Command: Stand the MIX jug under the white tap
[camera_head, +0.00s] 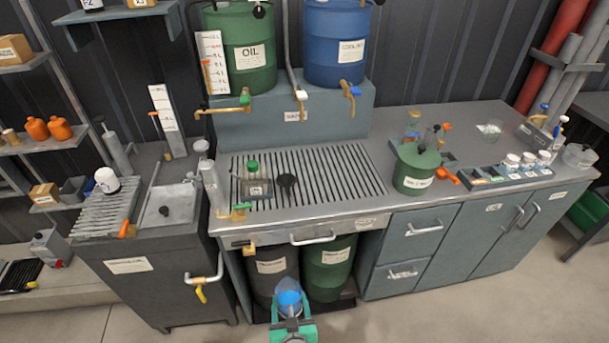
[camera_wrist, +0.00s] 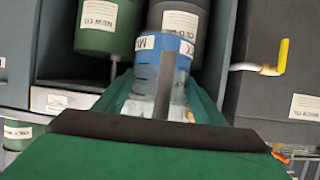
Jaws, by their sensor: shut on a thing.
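My gripper (camera_head: 291,322) is low in front of the bench, at the bottom middle of the head view. It is shut on the MIX jug (camera_head: 289,299), which shows blue at its top there. In the wrist view the jug (camera_wrist: 160,68) is clear with a blue band and a partly visible label starting "MI", between the green fingers (camera_wrist: 160,100). The white tap (camera_head: 300,95) is on the raised blue-grey block above the slotted drain, between a green-handled tap (camera_head: 245,98) and a blue-handled tap (camera_head: 351,91). The jug is apart from it, lower and nearer me.
The slotted drain (camera_head: 325,180) is clear below the white tap. A green-capped container (camera_head: 256,180) and a dark round knob-like thing (camera_head: 287,181) stand on its left. A green can (camera_head: 415,168) stands right of it. Two drums (camera_head: 328,268) sit under the bench.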

